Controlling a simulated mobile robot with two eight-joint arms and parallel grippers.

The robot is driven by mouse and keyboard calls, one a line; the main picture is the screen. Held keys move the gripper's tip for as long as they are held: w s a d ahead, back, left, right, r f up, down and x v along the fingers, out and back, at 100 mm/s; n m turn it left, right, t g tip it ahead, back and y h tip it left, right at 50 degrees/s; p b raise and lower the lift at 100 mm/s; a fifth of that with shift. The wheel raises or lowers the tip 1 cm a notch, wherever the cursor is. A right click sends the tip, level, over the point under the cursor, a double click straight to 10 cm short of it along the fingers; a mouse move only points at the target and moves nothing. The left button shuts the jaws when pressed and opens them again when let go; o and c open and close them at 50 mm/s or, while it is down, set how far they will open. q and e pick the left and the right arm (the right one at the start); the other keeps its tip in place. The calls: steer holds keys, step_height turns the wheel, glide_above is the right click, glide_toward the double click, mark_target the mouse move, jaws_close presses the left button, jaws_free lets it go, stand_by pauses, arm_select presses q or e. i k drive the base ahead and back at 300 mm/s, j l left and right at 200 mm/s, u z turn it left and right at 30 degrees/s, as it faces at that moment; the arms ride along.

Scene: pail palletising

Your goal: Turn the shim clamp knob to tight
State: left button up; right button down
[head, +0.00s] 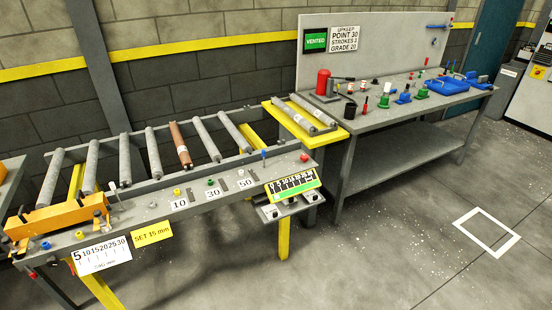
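The roller conveyor's front rail (146,212) carries several small knobs and pins. A blue knob (46,245) and a yellow knob (80,235) sit at its left end, near an orange block (55,217). Another small yellow knob (177,192) is by the "10" label. No label readable here says which one is the shim clamp knob, and its turned position cannot be told. A white scale plate (101,256) reads 5 to 30, and a yellow sign (152,233) reads "SET 15 mm". Neither of my grippers is in view.
A brown roller (180,144) lies among grey ones. A black-and-green gauge panel (292,188) and red button (304,157) are at the rail's right end.

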mark_target(305, 158)
steer(key=i+j+u, duration=0.15)
steer(key=i, duration=1)
steer(key=i+u, duration=0.1)
steer(key=i, duration=1.1)
